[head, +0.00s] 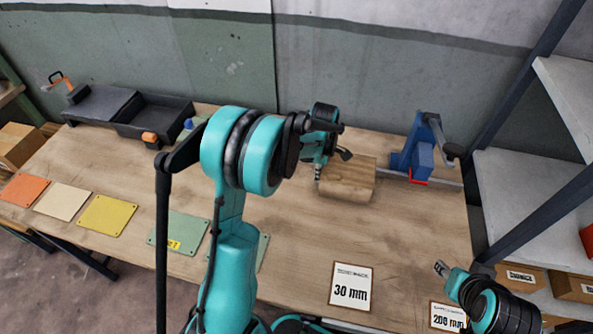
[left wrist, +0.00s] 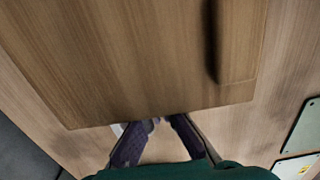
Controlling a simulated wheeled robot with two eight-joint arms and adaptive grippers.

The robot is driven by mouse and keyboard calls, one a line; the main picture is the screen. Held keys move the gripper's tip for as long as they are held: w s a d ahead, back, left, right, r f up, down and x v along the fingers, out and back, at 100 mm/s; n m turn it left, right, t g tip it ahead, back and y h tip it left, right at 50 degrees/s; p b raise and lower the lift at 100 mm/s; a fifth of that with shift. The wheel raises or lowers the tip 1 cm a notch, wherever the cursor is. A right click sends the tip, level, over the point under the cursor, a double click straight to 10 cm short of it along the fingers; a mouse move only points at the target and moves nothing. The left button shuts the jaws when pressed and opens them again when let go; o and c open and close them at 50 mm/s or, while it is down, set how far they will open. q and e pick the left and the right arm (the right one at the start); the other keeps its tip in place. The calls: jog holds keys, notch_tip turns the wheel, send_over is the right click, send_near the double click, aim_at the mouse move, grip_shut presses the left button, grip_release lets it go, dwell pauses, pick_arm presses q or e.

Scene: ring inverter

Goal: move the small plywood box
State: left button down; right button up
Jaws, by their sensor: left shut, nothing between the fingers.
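The small plywood box (head: 347,180) stands on the wooden workbench, right of the middle. It fills much of the left wrist view (left wrist: 120,60), with a dark slot in its face. My left gripper (head: 318,176) is shut and empty at the box's left edge. In the left wrist view its fingertips (left wrist: 164,121) are close to the box's near edge; I cannot tell whether they touch it. My right gripper (head: 441,268) is low at the right, away from the box, too small to tell if open or shut.
A blue clamp-like tool (head: 422,155) stands right of the box. Coloured plates (head: 107,215) lie along the left and front. A black tray (head: 150,118) is at the back left. A 30 mm card (head: 350,288) lies in front. A shelf (head: 525,190) stands at the right.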

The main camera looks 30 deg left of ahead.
aim_at(348, 168)
pick_arm(q)
jog(key=w+d, duration=0.1)
jog(key=d, duration=0.3)
jog(key=w+d, duration=0.1)
jog(key=d, duration=0.3)
jog(key=w+d, duration=0.1)
jog(key=d, duration=0.3)
jog(key=shift+d, duration=0.3)
jog(key=a, duration=0.2)
jog(key=s+a, duration=0.1)
jog(key=a, duration=0.1)
jog(key=shift+a+r, duration=0.15)
jog(key=shift+r, duration=0.05)
jog(key=r+p, duration=0.1)
jog(key=r, duration=0.4)
jog(key=r+p, duration=0.2)
jog(key=r, duration=0.2)
jog(key=shift+d+r, duration=0.2)
jog(key=shift+r, duration=0.15)
pick_arm(e)
jog(key=r, duration=0.3)
jog(key=shift+s+d, duration=0.1)
jog(key=shift+s, duration=0.25)
